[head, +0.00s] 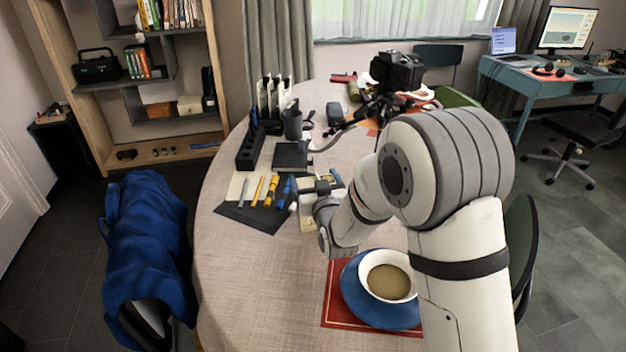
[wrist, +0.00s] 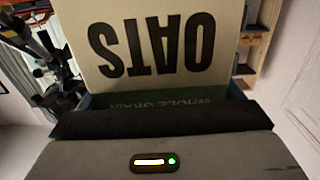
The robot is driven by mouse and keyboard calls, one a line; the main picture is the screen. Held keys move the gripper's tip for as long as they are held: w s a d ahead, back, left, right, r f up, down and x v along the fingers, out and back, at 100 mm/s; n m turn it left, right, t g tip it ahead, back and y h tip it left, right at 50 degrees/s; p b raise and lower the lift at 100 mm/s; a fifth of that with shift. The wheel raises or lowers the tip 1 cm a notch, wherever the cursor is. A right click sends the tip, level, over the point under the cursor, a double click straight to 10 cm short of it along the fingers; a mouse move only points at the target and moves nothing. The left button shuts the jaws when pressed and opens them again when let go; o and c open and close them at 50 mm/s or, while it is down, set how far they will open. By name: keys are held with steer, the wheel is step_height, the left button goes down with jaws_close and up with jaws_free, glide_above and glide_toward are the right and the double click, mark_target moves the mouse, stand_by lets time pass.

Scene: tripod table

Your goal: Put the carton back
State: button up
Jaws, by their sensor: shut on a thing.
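The carton (wrist: 150,45) fills the upper middle of the wrist view. It is cream with "OATS" in large black letters, upside down in that picture, and a green band reading "WHOLE GRAIN" below. My gripper (wrist: 160,118) is shut on it; its dark front edge covers the lower part of the carton. In the head view my gripper (head: 324,188) is over the table, behind the cup and right of the pens. My own arm hides much of it there. A small cream patch (head: 307,222) beside it may be part of the carton; I cannot tell whether it touches the table.
A cup of coffee (head: 388,280) stands on a blue saucer (head: 354,300) and red mat (head: 333,316) in front. Pens (head: 270,190) lie on a dark sheet at left. A camera on a tripod (head: 395,72) stands behind. The table's left front (head: 250,275) is clear.

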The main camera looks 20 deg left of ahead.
steer(key=o, duration=1.3)
steer(key=shift+o, duration=0.2)
steer(key=shift+r, duration=0.15)
steer(key=v, duration=1.2)
steer(key=shift+b, duration=0.45)
